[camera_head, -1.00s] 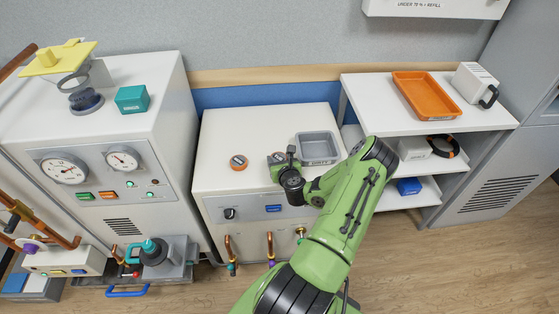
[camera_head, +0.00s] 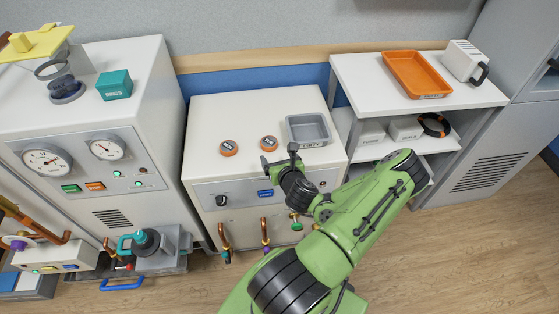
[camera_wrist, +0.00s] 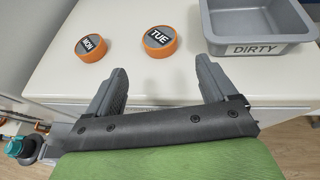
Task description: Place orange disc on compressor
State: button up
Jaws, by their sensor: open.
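Two orange discs with dark tops lie on the middle white cabinet (camera_head: 205,110). The left disc (camera_head: 229,148) reads MON in the wrist view (camera_wrist: 91,48); the right disc (camera_head: 268,143) reads TUE in the wrist view (camera_wrist: 160,43). My gripper (camera_head: 280,158) is open and empty at the cabinet's front edge. In the wrist view its fingers (camera_wrist: 162,68) are apart, with the TUE disc just beyond them and centred between. No label names the compressor; a white unit with two gauges (camera_head: 75,158) stands at the left.
A grey tray marked DIRTY (camera_head: 328,141) sits right of the discs. A teal box (camera_head: 114,85) and a yellow-topped stand (camera_head: 36,42) are on the gauge unit. An orange tray (camera_head: 432,96) lies on the right shelf. Copper pipes (camera_head: 265,231) project below the cabinet front.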

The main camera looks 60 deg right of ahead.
jog(key=w+a+r+n+y, duration=0.3)
jog(key=a+n+y, duration=0.1)
jog(key=a+n, duration=0.45)
jog(key=w+a+r+n+y, duration=0.3)
jog(key=w+a+n+y, duration=0.1)
jog(key=a+n, duration=0.4)
jog(key=w+a+r+n+y, duration=0.35)
jog(key=a+n, duration=0.35)
jog(key=n, duration=0.3)
jog(key=s+a+r+n+g, duration=0.5)
jog(key=a+n, duration=0.2)
jog(key=n, duration=0.4)
jog(key=s+a+r+n+h, duration=0.3)
jog(key=s+r+n, duration=0.3)
jog(key=s+r, duration=0.6)
jog(key=shift+s+a+r+p, duration=0.2)
jog(key=shift+s+p, duration=0.15)
jog(key=shift+s, duration=0.4)
jog(key=shift+n, duration=0.25)
